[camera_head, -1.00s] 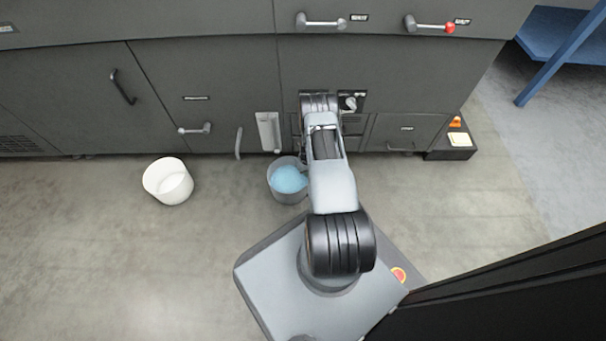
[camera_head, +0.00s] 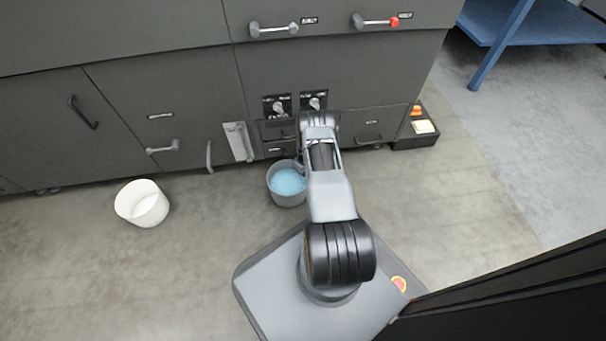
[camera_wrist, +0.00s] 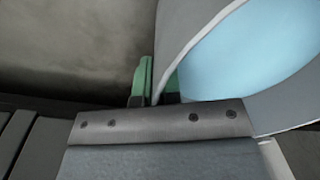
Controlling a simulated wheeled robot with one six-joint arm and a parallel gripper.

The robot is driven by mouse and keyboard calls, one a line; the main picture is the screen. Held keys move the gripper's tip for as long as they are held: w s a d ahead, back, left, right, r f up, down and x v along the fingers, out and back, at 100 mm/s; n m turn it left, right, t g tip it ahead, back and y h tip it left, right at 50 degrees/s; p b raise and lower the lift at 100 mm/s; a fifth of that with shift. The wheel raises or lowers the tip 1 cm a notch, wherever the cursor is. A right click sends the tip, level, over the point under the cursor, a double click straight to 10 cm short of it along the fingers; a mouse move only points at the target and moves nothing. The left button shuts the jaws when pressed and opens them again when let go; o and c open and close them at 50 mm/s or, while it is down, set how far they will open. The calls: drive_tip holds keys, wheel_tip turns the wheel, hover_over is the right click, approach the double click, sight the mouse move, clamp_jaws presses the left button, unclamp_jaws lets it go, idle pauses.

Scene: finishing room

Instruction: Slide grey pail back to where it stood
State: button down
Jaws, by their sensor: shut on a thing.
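The grey pail (camera_head: 284,201), with light blue liquid inside, stands upright on the floor in front of the dark cabinet, left of my arm. In the wrist view its grey wall (camera_wrist: 183,30) rises at the upper right, with the blue liquid behind it. My gripper (camera_wrist: 158,84) is shut on the pail's wall, one green fingertip on each side of it. In the head view my arm mostly hides the gripper.
A white bucket (camera_head: 142,206) stands on the floor to the left. The dark cabinet (camera_head: 200,100) with handles and knobs runs along the back. A low black box (camera_head: 416,141) sits at its right end. Floor right of my arm is clear.

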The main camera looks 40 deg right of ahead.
drive_tip(key=shift+s+d, duration=0.15)
drive_tip(key=shift+d, duration=0.1)
drive_tip(key=c, duration=1.2)
unclamp_jaws()
drive_tip(key=r+p, duration=0.2)
drive_tip(key=r, duration=0.2)
drive_tip(key=r+p, duration=0.2)
drive_tip(key=r, duration=0.3)
drive_tip(key=r+p, duration=0.2)
drive_tip(key=r, duration=0.2)
drive_tip(key=shift+d+r, duration=0.3)
drive_tip(key=shift+r, duration=0.1)
